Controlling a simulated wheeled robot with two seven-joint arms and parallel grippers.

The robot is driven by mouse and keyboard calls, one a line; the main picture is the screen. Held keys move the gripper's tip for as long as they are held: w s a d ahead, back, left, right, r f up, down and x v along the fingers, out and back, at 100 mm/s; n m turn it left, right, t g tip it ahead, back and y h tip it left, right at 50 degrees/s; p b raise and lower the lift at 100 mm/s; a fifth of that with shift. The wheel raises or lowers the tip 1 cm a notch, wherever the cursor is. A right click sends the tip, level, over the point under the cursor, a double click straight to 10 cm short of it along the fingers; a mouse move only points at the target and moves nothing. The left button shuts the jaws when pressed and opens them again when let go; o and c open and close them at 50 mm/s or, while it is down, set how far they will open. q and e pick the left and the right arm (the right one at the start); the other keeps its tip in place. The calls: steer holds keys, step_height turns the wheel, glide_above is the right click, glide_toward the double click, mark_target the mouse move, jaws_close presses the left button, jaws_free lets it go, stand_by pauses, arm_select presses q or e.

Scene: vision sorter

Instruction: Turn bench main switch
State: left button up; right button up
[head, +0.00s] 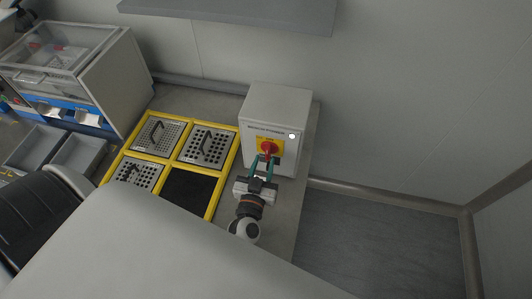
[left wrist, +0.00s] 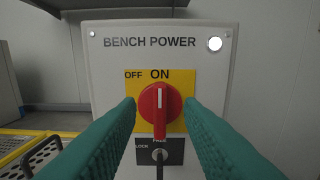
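The bench main switch is a red rotary knob (left wrist: 160,104) on a yellow plate (left wrist: 182,84) marked OFF and ON. Its white pointer line stands upright, toward ON. The knob (head: 268,147) also shows in the head view, on the front of a pale box labelled BENCH POWER (left wrist: 108,62). My left gripper (head: 265,162) is open, its two teal fingers on either side of the knob. In the left wrist view the fingers (left wrist: 160,112) flank the knob with small gaps visible; I cannot tell whether they touch it. My right gripper is not in view.
A round white light (left wrist: 215,44) is lit on the box. Below the knob is a key lock (left wrist: 159,155). Left of the box, a yellow frame (head: 176,161) holds perforated plates with handles and one dark bay. Grey bins (head: 80,153) and a cabinet stand further left.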

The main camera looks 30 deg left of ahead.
mark_target(267, 153)
arm_select(q)
steer(key=shift+x, duration=1.6)
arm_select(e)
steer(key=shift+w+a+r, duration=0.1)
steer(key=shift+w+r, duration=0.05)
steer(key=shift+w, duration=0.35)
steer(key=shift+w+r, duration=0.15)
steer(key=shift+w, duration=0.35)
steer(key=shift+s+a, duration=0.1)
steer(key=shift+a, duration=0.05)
arm_select(q)
jaws_close()
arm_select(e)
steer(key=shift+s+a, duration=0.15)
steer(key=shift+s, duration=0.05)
